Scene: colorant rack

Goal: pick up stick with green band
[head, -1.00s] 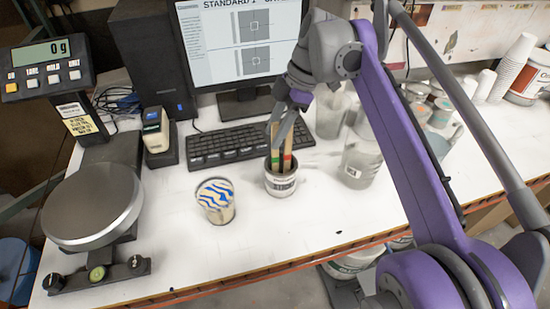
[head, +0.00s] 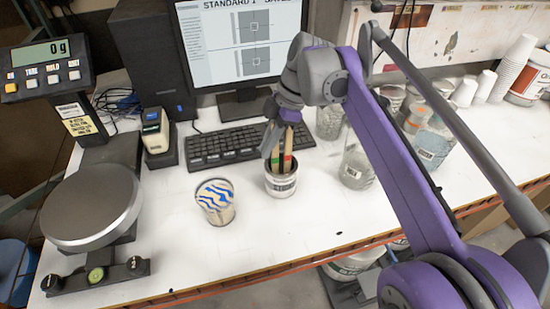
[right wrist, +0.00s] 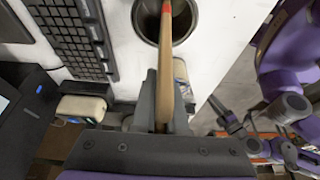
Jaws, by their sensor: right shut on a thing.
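In the right wrist view, wood (right wrist: 166,65) runs from between my fingers to the container rim (right wrist: 140,25); a red band shows near the top and the green band is hidden.
Clear jars (head: 357,165) stand close on the right. A scale (head: 92,205) is at the left. The table front is mostly clear.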

